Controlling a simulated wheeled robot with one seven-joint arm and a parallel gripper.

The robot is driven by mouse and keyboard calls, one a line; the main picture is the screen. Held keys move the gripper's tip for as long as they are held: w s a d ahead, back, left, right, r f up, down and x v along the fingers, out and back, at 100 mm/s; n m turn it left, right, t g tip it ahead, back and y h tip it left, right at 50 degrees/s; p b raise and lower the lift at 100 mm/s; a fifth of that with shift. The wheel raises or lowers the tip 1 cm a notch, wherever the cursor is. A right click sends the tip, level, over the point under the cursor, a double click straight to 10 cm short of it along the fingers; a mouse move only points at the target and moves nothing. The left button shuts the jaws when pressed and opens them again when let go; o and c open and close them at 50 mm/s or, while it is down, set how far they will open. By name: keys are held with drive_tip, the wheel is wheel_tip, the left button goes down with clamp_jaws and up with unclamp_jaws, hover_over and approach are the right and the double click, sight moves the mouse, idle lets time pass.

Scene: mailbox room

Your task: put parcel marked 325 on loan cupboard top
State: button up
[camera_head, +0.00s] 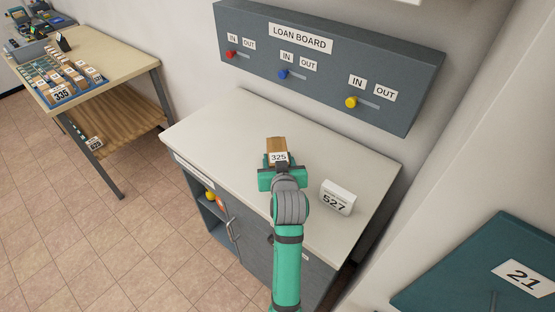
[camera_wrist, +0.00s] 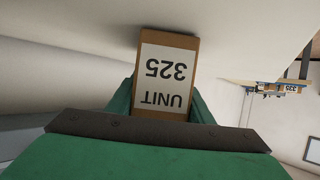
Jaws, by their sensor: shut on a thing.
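The brown parcel marked 325 (camera_head: 277,148) is held in my gripper (camera_head: 279,166) over the loan cupboard top (camera_head: 225,125). My gripper is shut on it. In the wrist view the parcel (camera_wrist: 166,72) sits between the green fingers, and its white label reads UNIT 325 upside down. The cupboard top is a pale slab above a grey cabinet. I cannot tell whether the parcel touches the top, as its underside is hidden.
A white block marked 527 (camera_head: 337,197) stands on the cupboard top, right of my gripper. The loan board (camera_head: 328,62) with sliders hangs behind. A table (camera_head: 120,60) with small parcels stands at the left. A teal panel marked 21 (camera_head: 480,270) is at the right.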

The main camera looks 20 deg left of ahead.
drive_tip(key=o, duration=1.5)
drive_tip(key=shift+f, duration=0.1)
drive_tip(key=shift+r, duration=0.2)
drive_tip(key=v, duration=1.2)
